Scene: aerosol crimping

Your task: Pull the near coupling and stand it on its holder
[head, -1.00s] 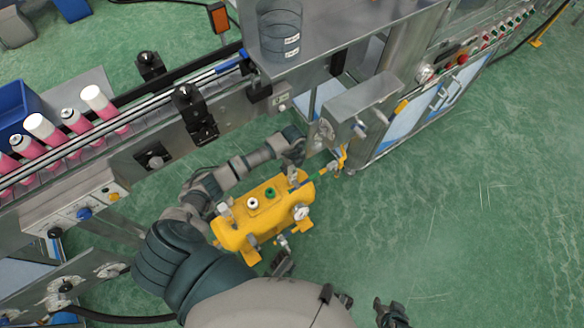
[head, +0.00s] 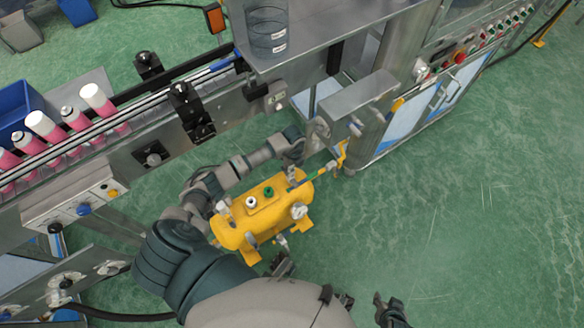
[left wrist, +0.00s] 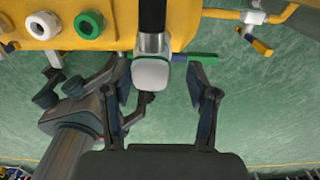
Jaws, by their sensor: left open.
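The yellow tank (head: 240,232) stands on the floor in the middle of the head view, with a white and a green port on top. My left arm reaches over it and my left gripper (head: 294,172) is at its far right end, small in that view. In the left wrist view my left gripper (left wrist: 166,95) is open. Its fingers stand either side of a grey coupling (left wrist: 151,72) below a black hose, with visible gaps. A green handle (left wrist: 203,58) shows behind. My right gripper (head: 390,312) is at the bottom edge, its jaws unclear. I cannot make out the holder.
The conveyor with pink and white cans (head: 42,126) runs along the upper left. A metal box (head: 362,100) juts from the machine above and right of the tank. A gauge (head: 299,211) is on the tank. The green floor at right is clear.

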